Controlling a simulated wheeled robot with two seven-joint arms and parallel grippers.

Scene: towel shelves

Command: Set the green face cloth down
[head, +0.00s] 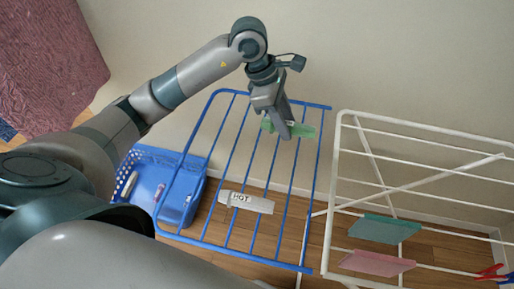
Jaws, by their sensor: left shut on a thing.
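The green face cloth (306,131) is small and pale green and shows on both sides of my left gripper (283,128). The gripper points down and is shut on the cloth, hiding its middle. In the head view both are at the upper right part of the blue barred rack (318,190). I cannot tell whether the cloth touches the bars. My right gripper is not in view.
A blue basket (150,158) with small items stands to the left. A white drying rack (332,190) at right holds a teal cloth (376,229) and a pink cloth (377,263). Red clips (490,272) are at lower right.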

